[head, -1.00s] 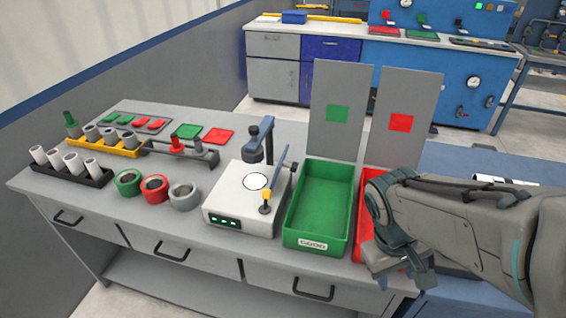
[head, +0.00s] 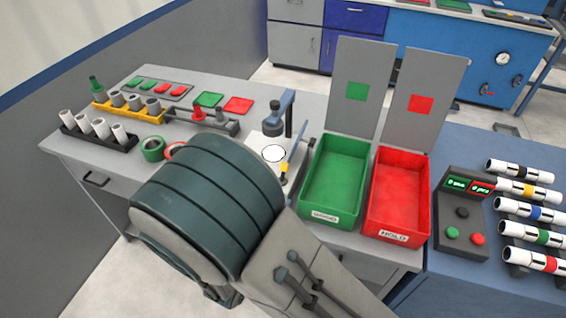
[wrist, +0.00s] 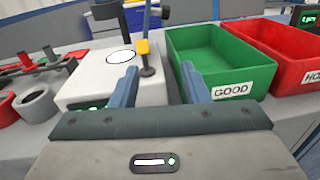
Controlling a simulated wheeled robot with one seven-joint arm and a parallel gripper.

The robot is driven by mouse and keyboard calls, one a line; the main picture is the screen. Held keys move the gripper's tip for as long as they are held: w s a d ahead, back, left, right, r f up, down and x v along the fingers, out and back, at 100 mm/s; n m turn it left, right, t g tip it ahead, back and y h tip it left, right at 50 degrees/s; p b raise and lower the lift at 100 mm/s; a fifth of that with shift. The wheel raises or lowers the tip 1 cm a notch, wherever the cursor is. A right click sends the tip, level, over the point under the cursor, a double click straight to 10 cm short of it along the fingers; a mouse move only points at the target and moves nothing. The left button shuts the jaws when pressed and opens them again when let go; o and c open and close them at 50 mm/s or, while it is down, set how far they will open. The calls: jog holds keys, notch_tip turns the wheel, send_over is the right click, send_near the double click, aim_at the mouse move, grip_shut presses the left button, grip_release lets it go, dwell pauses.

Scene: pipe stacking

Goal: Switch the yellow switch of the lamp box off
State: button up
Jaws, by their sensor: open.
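The lamp box (wrist: 84,82) is a white box with a bright round disc on top, a dark lamp post and green indicators on its front. In the head view the lamp box (head: 256,146) is partly hidden by my arm. The yellow switch (wrist: 144,47) is on a thin upright lever at the box's right side; it also shows in the head view (head: 284,167). My gripper (wrist: 158,84) is open and empty in the wrist view. Its two blue fingers are spread apart, in front of the box's right side and the switch lever.
A green GOOD bin (head: 311,206) and a red HOLD bin (head: 381,222) stand right of the lamp box, with upright panels behind. Rings (wrist: 35,103) and pipe racks (head: 125,144) lie to the left. A button panel (head: 462,212) and banded pipes are at far right.

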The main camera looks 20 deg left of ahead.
jog(key=shift+n+y, duration=0.8)
jog(key=shift+y, duration=0.1)
jog(key=w, duration=0.4)
jog(key=w+p, duration=0.1)
jog(key=w, duration=0.3)
jog(key=w+a+p, duration=0.1)
jog(key=w, duration=0.3)
jog(key=shift+w+f, duration=0.25)
jog(key=shift+w, duration=0.15)
